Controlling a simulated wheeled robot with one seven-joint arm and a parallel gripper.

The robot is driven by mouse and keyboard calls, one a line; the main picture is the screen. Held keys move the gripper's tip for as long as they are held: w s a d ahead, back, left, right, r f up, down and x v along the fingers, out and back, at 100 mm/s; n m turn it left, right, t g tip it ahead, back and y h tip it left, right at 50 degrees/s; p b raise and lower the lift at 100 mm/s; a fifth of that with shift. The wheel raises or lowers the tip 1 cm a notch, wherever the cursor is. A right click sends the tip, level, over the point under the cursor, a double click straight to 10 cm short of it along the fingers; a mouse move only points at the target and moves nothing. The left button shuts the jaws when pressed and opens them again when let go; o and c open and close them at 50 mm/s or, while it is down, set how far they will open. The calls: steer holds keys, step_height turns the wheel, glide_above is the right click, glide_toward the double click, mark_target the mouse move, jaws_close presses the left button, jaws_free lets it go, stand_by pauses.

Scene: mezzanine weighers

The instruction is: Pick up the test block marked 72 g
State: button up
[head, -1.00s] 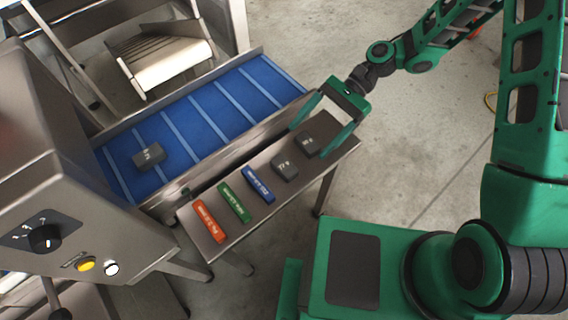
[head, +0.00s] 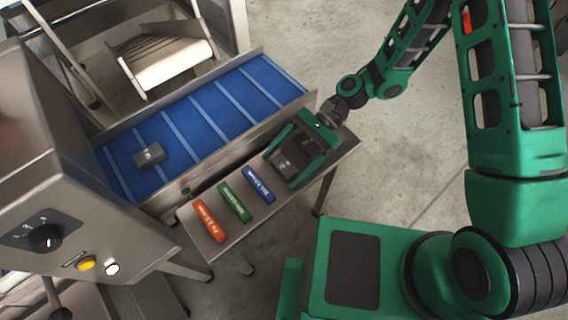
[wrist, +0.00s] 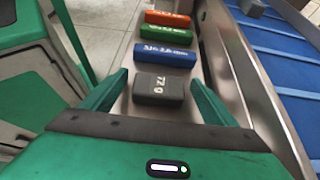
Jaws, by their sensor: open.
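My gripper (wrist: 153,85) is open, with one green finger on each side of the block and gaps between fingers and block. In the head view my gripper (head: 281,170) is over the right half of the shelf. A second dark block (head: 149,155) sits on the blue belt.
Blue (head: 258,184), green (head: 234,201) and orange (head: 209,221) labelled bars lie on the shelf (head: 228,246) left of the block. The blue conveyor belt (head: 205,125) with its metal side wall runs alongside. A control box with knob (head: 44,238) stands at left.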

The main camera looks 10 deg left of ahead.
steer(key=shift+s+a, duration=0.1)
steer(key=c, duration=1.2)
steer(key=shift+o, duration=0.2)
steer(key=shift+r, duration=0.1)
